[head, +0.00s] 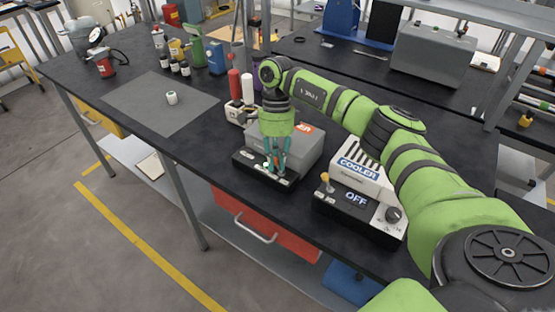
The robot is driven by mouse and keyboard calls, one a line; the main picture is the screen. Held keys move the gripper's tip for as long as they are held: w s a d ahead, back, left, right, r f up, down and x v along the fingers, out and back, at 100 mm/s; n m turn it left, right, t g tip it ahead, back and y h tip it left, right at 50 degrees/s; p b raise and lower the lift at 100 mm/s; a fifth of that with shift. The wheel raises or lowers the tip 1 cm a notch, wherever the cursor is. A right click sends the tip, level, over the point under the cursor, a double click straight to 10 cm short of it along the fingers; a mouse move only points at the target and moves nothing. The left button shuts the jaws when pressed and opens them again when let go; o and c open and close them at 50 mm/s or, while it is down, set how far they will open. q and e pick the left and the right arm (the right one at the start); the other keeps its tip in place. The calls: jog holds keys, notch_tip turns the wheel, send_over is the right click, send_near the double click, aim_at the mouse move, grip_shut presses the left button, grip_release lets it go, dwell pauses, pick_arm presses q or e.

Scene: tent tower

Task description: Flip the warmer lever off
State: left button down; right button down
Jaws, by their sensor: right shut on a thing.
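The warmer (300,146) is a grey box with an orange label, mostly hidden by my arm, and a black front panel on the dark bench. My right gripper (273,168) reaches down from above onto that front panel. Its teal fingers are shut on the warmer lever, which they largely hide, so I cannot tell which way the lever is tilted. My left gripper is not in view.
A white cooler (360,184) with a yellow lever (325,180) and an OFF sign stands right of the warmer. Red and white bottles (247,88) stand close behind the warmer. A grey mat (150,107) holds a small white jar (171,98).

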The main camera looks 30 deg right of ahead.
jog(key=c, duration=1.2)
grip_release()
jog(key=shift+w+a, duration=0.1)
jog(key=shift+a, duration=0.1)
jog(key=shift+w+a+f, duration=0.1)
jog(key=shift+w, duration=0.05)
